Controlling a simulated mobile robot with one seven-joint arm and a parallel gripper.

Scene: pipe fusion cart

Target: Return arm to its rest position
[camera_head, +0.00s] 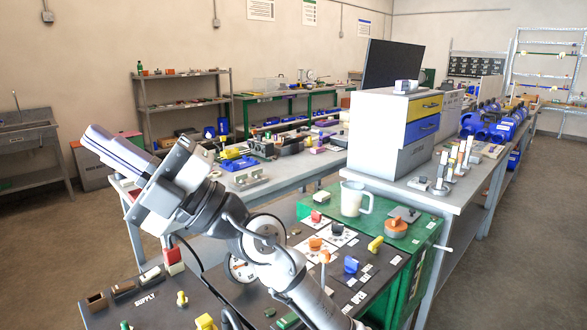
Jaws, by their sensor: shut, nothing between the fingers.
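My gripper (96,139) is in the left half of the head view, held above the dark cart top (240,302) and pointing to the upper left. Its long grey fingers lie together and nothing shows between them. My arm (258,240) rises from the bottom of the view, over the cart, up to the gripper. The gripper appears clear of the objects below it, and no contact shows. The base of my arm is out of view.
The cart top holds several small coloured parts and a translucent jug (355,199) on its green section (408,243). A grey bench (478,187) with a drawer cabinet (393,130) stands at right. Shelving (186,103) stands behind. Open floor (50,245) lies at left.

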